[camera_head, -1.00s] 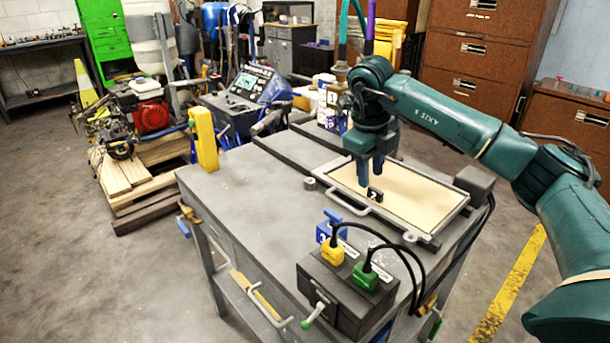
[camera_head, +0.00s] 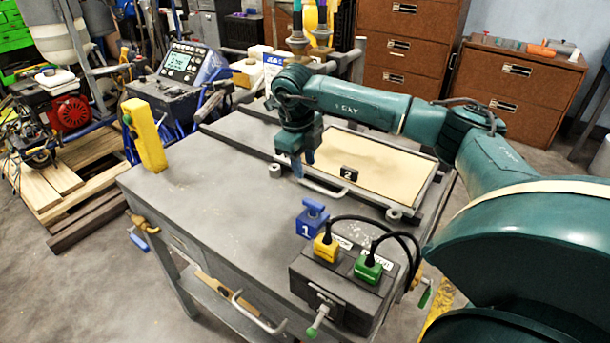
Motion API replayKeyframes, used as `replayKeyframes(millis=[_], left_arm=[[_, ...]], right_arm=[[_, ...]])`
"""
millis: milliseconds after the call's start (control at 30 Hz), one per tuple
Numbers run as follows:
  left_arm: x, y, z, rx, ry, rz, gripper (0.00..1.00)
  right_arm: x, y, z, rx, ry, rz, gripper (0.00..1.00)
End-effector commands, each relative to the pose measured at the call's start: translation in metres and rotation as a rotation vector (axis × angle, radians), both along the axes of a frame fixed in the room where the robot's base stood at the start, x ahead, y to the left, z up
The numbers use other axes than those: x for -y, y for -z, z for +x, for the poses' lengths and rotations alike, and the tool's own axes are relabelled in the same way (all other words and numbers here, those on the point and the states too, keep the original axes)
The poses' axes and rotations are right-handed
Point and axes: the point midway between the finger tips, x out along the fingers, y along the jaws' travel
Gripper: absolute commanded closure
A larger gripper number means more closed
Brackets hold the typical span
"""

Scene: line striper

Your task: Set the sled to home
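A framed tray with a tan panel (camera_head: 385,165) lies on the grey workbench (camera_head: 190,205). A pale bar handle (camera_head: 326,190) runs along its near side, and a black tag marked 2 (camera_head: 349,174) is at its near edge. I cannot tell which part is the sled. My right gripper (camera_head: 303,166) points down at the tray's near left corner, by the handle's left end. Its fingers look close together; I cannot tell whether they touch the handle or grip anything. The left gripper is not in view.
A blue part marked 1 (camera_head: 311,219) stands in front of the tray. A black box (camera_head: 340,290) with yellow (camera_head: 325,247) and green (camera_head: 367,268) plugs and cables is at the near edge. A yellow post (camera_head: 146,135) stands at the left edge. The left benchtop is clear.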

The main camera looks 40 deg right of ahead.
Motion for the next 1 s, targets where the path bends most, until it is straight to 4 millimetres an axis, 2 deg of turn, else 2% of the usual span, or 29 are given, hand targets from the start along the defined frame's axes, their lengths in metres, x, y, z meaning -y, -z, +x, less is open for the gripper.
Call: replayKeyframes(millis=[100, 300, 667, 1000], left_arm=[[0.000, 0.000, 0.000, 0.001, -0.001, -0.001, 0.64], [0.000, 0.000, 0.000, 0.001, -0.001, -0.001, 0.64], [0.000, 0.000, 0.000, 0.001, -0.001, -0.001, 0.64], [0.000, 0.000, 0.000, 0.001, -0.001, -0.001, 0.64]], right_arm=[[0.004, 0.022, 0.001, -0.003, 0.002, -0.001, 0.68], [0.008, 0.043, 0.002, -0.001, 0.001, 0.000, 0.68], [0.009, 0.048, 0.003, 0.001, 0.001, 0.000, 0.68], [0.009, 0.048, 0.003, 0.001, 0.001, 0.000, 0.95]])
